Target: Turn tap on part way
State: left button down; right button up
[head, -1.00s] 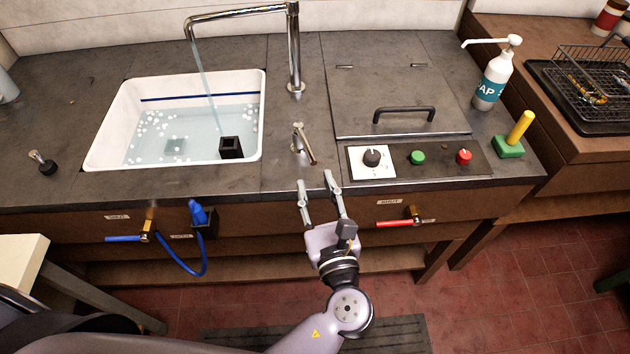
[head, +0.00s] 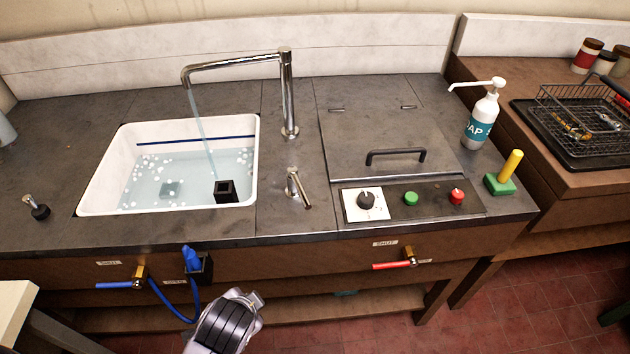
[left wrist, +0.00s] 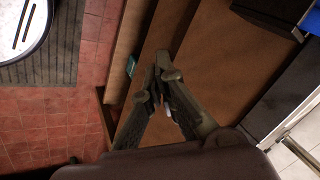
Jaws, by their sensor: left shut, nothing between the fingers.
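The chrome tap spout (head: 287,95) stands behind the white sink (head: 110,185), and a thin stream of water (head: 203,130) runs from it into the sink. The tap's short chrome lever (head: 297,187) stands on the dark worktop to the right of the sink, with nothing touching it. My left gripper (left wrist: 162,65) shows in the left wrist view, shut and empty, in front of brown wood. In the head view only a rounded part of my arm shows at the bottom, and its fingers cannot be made out. My right gripper is in neither view.
Blue (head: 120,285) and red (head: 393,265) valve handles stick out from the counter front. A blue hose (head: 180,312) hangs there. A control panel (head: 430,203), soap bottle (head: 481,122) and handled lid (head: 385,145) lie right of the lever. Worktop around the lever is clear.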

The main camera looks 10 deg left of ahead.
pick_arm(q)
jog(key=w+d+r+m+g+h+p, duration=0.1)
jog(key=w+d+r+h+p, duration=0.1)
jog(key=w+d+r+h, duration=0.8)
notch_tip(320, 180, up, 20)
jog(key=m+g+y+p, duration=0.1)
jog(key=m+g+y, duration=0.15)
jog(key=y, duration=0.25)
send_over(300, 190)
jog(key=d, duration=0.3)
notch_tip(300, 190, down, 11)
jog(key=p, duration=0.3)
jog(key=shift+s+d+f+m, duration=0.1)
jog(key=shift+m, duration=0.15)
